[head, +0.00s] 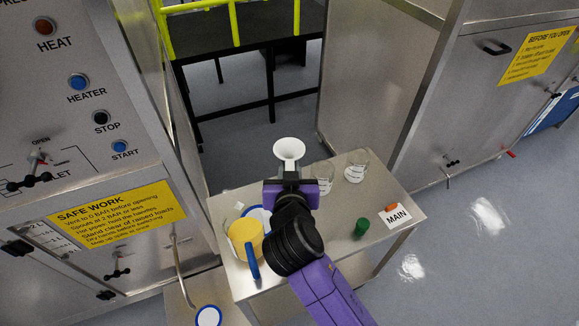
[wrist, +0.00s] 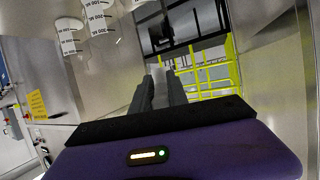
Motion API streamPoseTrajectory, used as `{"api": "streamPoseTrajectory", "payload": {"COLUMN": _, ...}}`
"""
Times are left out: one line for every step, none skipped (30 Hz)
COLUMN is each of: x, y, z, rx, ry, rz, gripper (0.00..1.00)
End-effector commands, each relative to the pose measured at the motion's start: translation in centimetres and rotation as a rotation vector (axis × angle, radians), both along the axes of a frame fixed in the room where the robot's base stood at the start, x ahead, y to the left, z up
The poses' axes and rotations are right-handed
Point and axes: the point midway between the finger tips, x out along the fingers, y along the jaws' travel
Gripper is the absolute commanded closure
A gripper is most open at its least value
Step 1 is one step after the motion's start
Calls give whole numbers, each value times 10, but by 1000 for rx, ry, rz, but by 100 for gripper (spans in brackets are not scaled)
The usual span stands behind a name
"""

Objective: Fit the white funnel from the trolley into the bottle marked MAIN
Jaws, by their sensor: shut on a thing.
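The white funnel (head: 289,149) is upright, its wide mouth up, at the fingers of my gripper (head: 291,180) above the steel trolley (head: 345,247). My gripper is shut on it. In the wrist view my gripper (wrist: 158,78) has a pale piece between its fingers, probably the funnel's stem. A white label reading MAIN (head: 397,216) is at the trolley's right end, right of my gripper, with a small orange piece (head: 391,207) above it. I cannot make out the shape of a bottle there. The funnel is apart from the label.
Two clear glass vessels (head: 355,172) stand at the trolley's back. A green item (head: 361,227) is left of the label. A yellow container (head: 246,239) and a blue-handled item (head: 252,262) are at the left. Steel cabinets (head: 480,100) flank the trolley; floor is open at right.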

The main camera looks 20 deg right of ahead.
Motion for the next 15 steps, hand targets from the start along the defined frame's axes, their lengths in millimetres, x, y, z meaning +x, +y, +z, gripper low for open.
{"api": "streamPoseTrajectory", "payload": {"x": 0, "y": 0, "z": -5, "rx": 0, "ry": 0, "rz": 0, "gripper": 100}}
{"api": "streamPoseTrajectory", "payload": {"x": 0, "y": 0, "z": -6, "rx": 0, "ry": 0, "rz": 0, "gripper": 100}}
{"api": "streamPoseTrajectory", "payload": {"x": 0, "y": 0, "z": -8, "rx": 0, "ry": 0, "rz": 0, "gripper": 100}}
{"api": "streamPoseTrajectory", "payload": {"x": 0, "y": 0, "z": -10, "rx": 0, "ry": 0, "rz": 0, "gripper": 100}}
{"api": "streamPoseTrajectory", "payload": {"x": 0, "y": 0, "z": -12, "rx": 0, "ry": 0, "rz": 0, "gripper": 100}}
{"api": "streamPoseTrajectory", "payload": {"x": 0, "y": 0, "z": -14, "rx": -1, "ry": 0, "rz": 0, "gripper": 100}}
{"api": "streamPoseTrajectory", "payload": {"x": 0, "y": 0, "z": -16, "rx": -1, "ry": 0, "rz": 0, "gripper": 100}}
{"api": "streamPoseTrajectory", "payload": {"x": 0, "y": 0, "z": -17, "rx": -1, "ry": 0, "rz": 0, "gripper": 100}}
{"api": "streamPoseTrajectory", "payload": {"x": 0, "y": 0, "z": -19, "rx": -1, "ry": 0, "rz": 0, "gripper": 100}}
{"api": "streamPoseTrajectory", "payload": {"x": 0, "y": 0, "z": -21, "rx": -1, "ry": 0, "rz": 0, "gripper": 100}}
{"api": "streamPoseTrajectory", "payload": {"x": 0, "y": 0, "z": -23, "rx": -1, "ry": 0, "rz": 0, "gripper": 100}}
{"api": "streamPoseTrajectory", "payload": {"x": 0, "y": 0, "z": -25, "rx": -1, "ry": 0, "rz": 0, "gripper": 100}}
{"api": "streamPoseTrajectory", "payload": {"x": 0, "y": 0, "z": -27, "rx": -1, "ry": 0, "rz": 0, "gripper": 100}}
{"api": "streamPoseTrajectory", "payload": {"x": 0, "y": 0, "z": -28, "rx": -1, "ry": 0, "rz": 0, "gripper": 100}}
{"api": "streamPoseTrajectory", "payload": {"x": 0, "y": 0, "z": -30, "rx": -1, "ry": 0, "rz": 0, "gripper": 100}}
